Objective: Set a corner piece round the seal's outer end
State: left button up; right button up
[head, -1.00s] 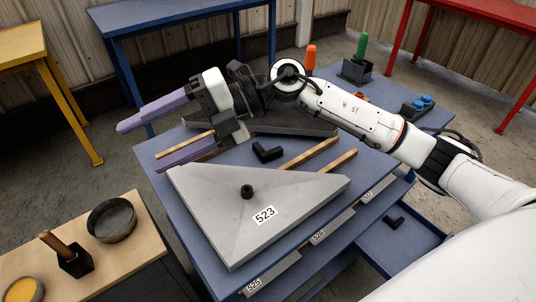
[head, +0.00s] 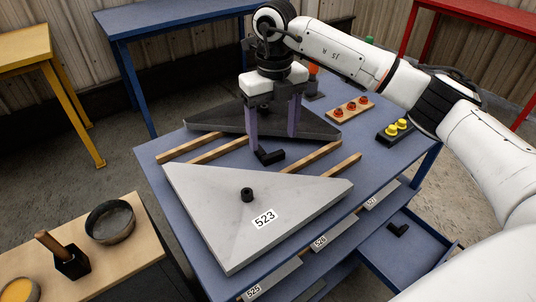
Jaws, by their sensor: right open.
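A black L-shaped corner piece (head: 271,157) lies on the blue table between the grey triangular panel and the dark one. My right gripper (head: 273,142) points down with its two purple fingers spread. Its fingertips are just above and behind the corner piece, and nothing is held between them. The left fingertip is close to the piece; I cannot tell whether they touch. Another black L-shaped piece (head: 397,230) lies in the open drawer at the lower right. I cannot pick out the seal. My left gripper is not in view.
A dark triangular panel (head: 215,123) lies behind. Holders with red knobs (head: 350,109) and yellow knobs (head: 396,130) stand at the right.

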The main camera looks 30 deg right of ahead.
aim_at(274, 155)
jog(key=f, duration=0.2)
jog(key=f+p, duration=0.1)
jog(key=f, duration=0.2)
jog(key=shift+s+d+f, duration=0.1)
jog(key=shift+s+f, duration=0.1)
jog(key=shift+f, duration=0.1)
jog(key=shift+c, duration=0.5)
jog(key=c, duration=1.1)
jog(key=shift+r, duration=0.1)
